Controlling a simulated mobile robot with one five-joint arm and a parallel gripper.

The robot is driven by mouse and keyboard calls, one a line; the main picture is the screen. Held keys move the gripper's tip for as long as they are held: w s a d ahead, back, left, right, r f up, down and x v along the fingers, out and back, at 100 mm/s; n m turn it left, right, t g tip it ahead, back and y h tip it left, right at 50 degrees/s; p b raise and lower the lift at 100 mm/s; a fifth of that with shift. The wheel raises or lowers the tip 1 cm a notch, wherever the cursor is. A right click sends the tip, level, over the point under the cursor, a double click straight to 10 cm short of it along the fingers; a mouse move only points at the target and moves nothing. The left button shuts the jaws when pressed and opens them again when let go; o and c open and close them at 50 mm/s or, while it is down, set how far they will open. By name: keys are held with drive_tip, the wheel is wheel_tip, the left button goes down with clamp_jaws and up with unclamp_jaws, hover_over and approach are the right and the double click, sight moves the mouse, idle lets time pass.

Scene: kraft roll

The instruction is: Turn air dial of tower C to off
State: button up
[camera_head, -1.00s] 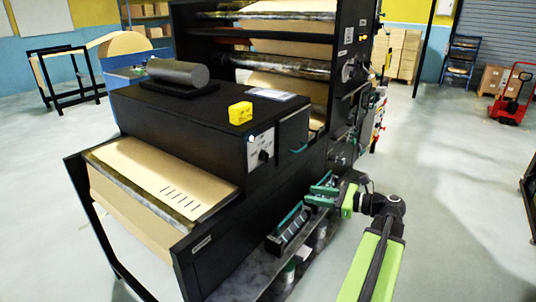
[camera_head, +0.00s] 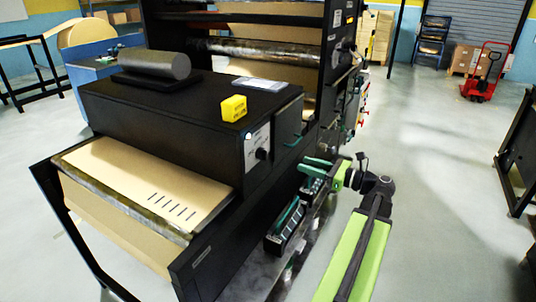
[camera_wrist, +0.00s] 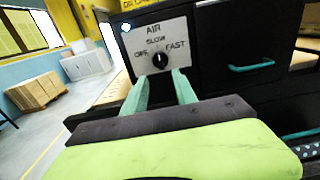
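The air dial (camera_wrist: 159,64) is a round black knob on a light panel (camera_wrist: 157,44) marked AIR, OFF, SLOW and FAST. Its small pale mark appears to point up, towards SLOW. In the head view the same dial (camera_head: 261,154) is small, on the side of the black tower (camera_head: 165,125). No tower letter is readable. My gripper (camera_wrist: 160,80) has two green fingers, apart and empty. In the wrist view they sit just below the dial, one to each side; contact cannot be told. In the head view my gripper (camera_head: 312,165) is right of the panel.
A green handle (camera_wrist: 252,65) is on the black door right of the panel. A yellow block (camera_head: 234,108) and a grey cylinder (camera_head: 155,64) rest on the tower's top. Green-edged units (camera_head: 286,224) sit low along the machine. Open floor lies to the right.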

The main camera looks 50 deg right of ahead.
sight(263, 154)
drive_tip(key=x, duration=1.4)
drive_tip(key=shift+a, duration=0.15)
drive_tip(key=shift+c, duration=0.4)
clamp_jaws()
